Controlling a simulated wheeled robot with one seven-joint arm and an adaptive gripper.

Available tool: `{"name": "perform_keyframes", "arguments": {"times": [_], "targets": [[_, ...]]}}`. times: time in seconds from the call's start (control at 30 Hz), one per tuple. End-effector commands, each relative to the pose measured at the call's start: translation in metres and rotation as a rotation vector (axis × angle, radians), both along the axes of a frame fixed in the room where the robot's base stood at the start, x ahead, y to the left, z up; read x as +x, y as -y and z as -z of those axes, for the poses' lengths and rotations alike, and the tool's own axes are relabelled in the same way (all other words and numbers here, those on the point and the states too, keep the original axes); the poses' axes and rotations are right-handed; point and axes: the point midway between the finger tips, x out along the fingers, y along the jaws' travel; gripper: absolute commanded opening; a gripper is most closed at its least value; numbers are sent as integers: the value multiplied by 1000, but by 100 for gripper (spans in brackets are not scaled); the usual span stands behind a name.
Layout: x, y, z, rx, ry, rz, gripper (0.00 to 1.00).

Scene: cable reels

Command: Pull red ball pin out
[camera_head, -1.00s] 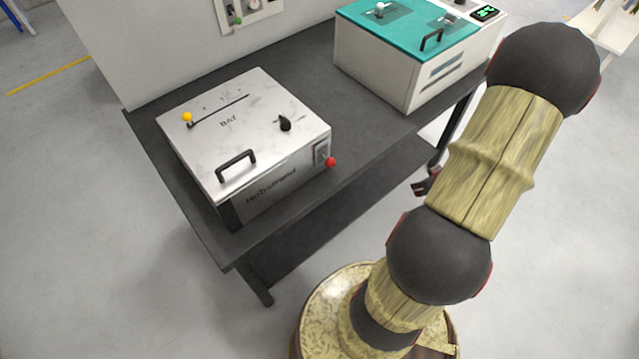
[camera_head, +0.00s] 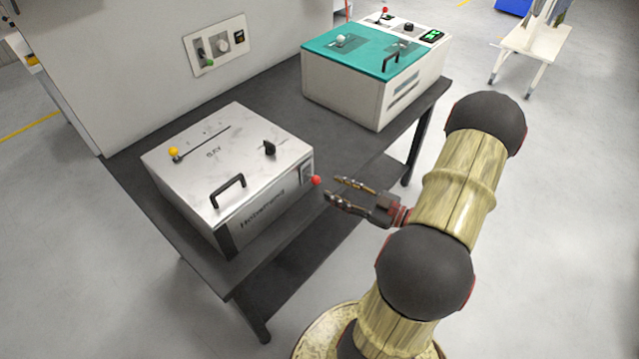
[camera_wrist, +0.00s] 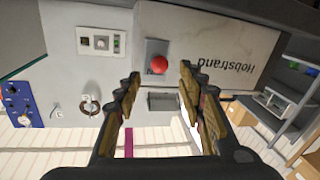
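The red ball pin (camera_head: 315,180) sticks out of the right side of the white marbled box (camera_head: 190,180) on the dark table. In the wrist view the red ball (camera_wrist: 159,64) sits on a small grey plate, ahead of and between the fingers. My gripper (camera_head: 340,190) is open, with its fingers pointing left at the ball and a small gap to it. In the wrist view the open fingers (camera_wrist: 157,80) hold nothing. The pin's shaft is hidden behind the ball.
The box also has a yellow-tipped lever (camera_head: 174,152), a black knob (camera_head: 269,148) and a black handle (camera_head: 228,190). A teal-topped machine (camera_head: 370,70) stands farther back on the dark table (camera_head: 140,165). A wall panel (camera_head: 216,46) is behind.

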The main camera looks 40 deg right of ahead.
Motion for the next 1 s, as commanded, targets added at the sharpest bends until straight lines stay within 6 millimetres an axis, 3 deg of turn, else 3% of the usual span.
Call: {"name": "perform_keyframes", "arguments": {"times": [0.2, 0.43, 0.83, 1.0], "targets": [[32, -10, 2, -2, -2, -5, 40], [54, -16, 2, -2, -2, -2, 40], [60, -17, 1, -1, -3, 2, 39], [60, -17, 1, -1, -3, 2, 30]]}}
